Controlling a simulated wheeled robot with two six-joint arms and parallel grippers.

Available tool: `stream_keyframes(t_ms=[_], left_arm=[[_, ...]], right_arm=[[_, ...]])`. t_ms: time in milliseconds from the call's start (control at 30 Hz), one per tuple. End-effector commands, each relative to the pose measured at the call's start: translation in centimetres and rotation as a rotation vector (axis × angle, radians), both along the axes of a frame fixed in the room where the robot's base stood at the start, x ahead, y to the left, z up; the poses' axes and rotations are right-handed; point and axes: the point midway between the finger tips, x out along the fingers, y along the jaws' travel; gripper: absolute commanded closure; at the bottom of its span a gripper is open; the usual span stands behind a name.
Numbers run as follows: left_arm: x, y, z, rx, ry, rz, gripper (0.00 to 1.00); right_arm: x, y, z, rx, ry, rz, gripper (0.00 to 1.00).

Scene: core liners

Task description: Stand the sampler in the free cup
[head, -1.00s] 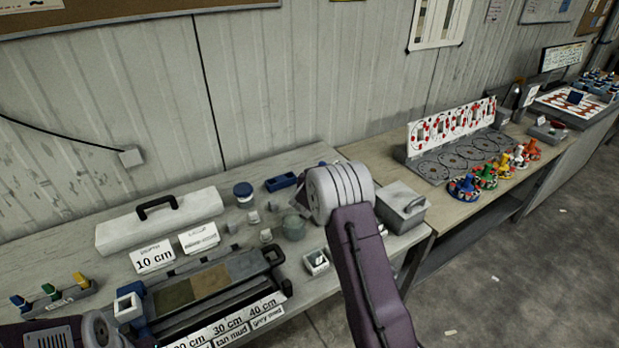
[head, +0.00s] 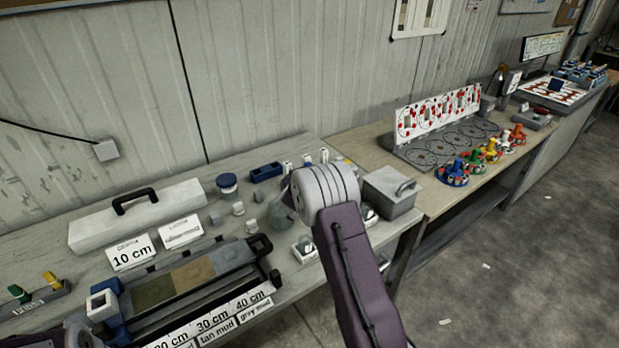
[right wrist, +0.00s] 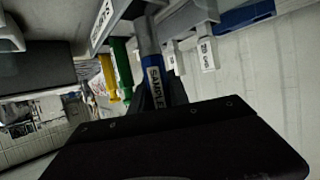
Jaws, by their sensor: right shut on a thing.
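The sampler (right wrist: 154,72) is a grey-blue rod with a white lettered label, seen close in the right wrist view. My right gripper (right wrist: 160,95) is shut on it; its dark body fills the bottom of that view. In the head view my right wrist hides the gripper and sampler above the bench. Several small white uprights (head: 307,160) stand just behind the wrist. I cannot tell which cup is free. A white box-like cup (head: 305,249) with a grey insert sits at the bench front, left of my right arm. My left gripper is out of view; only part of its arm shows.
A core tray (head: 262,243) with depth labels lies at the bench front. A long white case (head: 90,231), a blue-lidded jar (head: 228,185), a blue tray (head: 266,172) and a grey box (head: 391,196) stand around. Green and yellow pieces (right wrist: 120,65) hang close beside the sampler in the wrist view.

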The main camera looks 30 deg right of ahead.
Motion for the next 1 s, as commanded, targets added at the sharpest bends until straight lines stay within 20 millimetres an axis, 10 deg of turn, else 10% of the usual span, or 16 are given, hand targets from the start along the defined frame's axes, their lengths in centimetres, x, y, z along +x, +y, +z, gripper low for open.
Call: stream_keyframes(t_ms=[833, 900, 1000], left_arm=[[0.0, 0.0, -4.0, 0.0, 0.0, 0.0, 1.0], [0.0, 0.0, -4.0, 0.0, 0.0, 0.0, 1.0], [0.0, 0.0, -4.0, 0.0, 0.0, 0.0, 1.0]], right_arm=[[0.0, 0.0, -4.5, 0.0, 0.0, 0.0, 1.0], [0.0, 0.0, -4.5, 0.0, 0.0, 0.0, 0.65], [0.0, 0.0, -4.5, 0.0, 0.0, 0.0, 0.53]])
